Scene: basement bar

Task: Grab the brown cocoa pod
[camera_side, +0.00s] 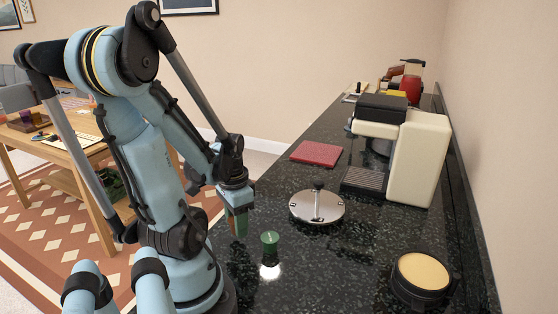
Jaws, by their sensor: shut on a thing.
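My gripper (236,228) points down at the left edge of the dark speckled counter (300,265). It is shut on the brown cocoa pod (228,216), of which only a small brown patch shows beside the fingers. The rest of the pod is hidden by the gripper. I cannot tell whether it touches the counter.
A small green pod (269,240) stands just right of my gripper. Behind it lies a round metal lid (330,208). A red mat (316,153) and a cream coffee machine (418,158) are farther back. A round black container (421,278) stands at front right.

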